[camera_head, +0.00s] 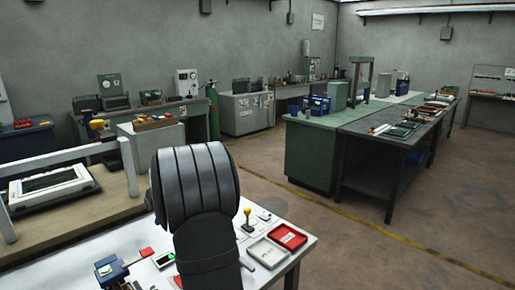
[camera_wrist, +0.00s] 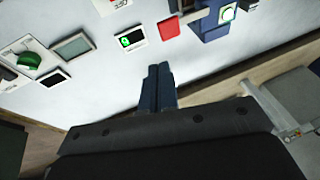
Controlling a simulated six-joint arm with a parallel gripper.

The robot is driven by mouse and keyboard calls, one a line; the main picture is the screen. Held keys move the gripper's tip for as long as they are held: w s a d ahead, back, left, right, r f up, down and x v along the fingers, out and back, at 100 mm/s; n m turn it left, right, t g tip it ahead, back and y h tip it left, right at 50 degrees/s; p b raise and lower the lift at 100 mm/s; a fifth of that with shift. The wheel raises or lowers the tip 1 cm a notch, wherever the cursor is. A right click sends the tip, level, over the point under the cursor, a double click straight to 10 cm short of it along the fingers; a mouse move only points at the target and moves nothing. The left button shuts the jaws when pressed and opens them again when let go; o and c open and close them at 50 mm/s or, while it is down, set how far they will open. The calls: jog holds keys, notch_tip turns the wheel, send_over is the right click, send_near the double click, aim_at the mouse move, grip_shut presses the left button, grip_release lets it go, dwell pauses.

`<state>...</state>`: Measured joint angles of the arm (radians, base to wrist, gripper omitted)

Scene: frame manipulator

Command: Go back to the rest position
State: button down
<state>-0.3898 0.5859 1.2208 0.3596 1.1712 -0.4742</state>
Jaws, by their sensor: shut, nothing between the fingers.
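My gripper (camera_wrist: 160,72) shows in the wrist view, its two dark blue fingers pressed together with nothing between them. It is over the white tabletop (camera_wrist: 110,95), and its tips appear clear of the devices there; its exact height I cannot tell. In the head view a dark, ribbed link of my own arm fills the middle front and hides part of the white table (camera_head: 70,270). The gripper itself is not visible there.
The white table holds a blue device (camera_head: 110,270), a small screen device (camera_head: 164,259), a yellow-knobbed joystick (camera_head: 247,220), a red tray (camera_head: 288,237) and a pale tray (camera_head: 266,253). A wooden bench with a white frame (camera_head: 70,155) stands behind. Open floor lies right.

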send_over(153, 251)
jog(key=w+d, duration=0.1)
notch_tip(153, 251, down, 7)
jog(key=shift+s+a+r+t+h, duration=0.4)
jog(key=shift+s+a+h, duration=0.1)
jog(key=shift+a, duration=0.05)
jog(key=shift+s+a+r+t+h, duration=0.5)
jog(key=shift+a+r+t, duration=0.1)
jog(key=shift+a+r, duration=0.15)
jog(key=s+d+r+m+y, duration=0.1)
jog(key=d+r+m, duration=0.1)
jog(key=m, duration=0.6)
jog(key=s+d+r+m+g+y, duration=0.1)
jog(key=d+r+m, duration=0.1)
jog(key=r+m, duration=0.3)
jog(key=shift+s+m, duration=0.25)
jog(key=shift+m, duration=1.85)
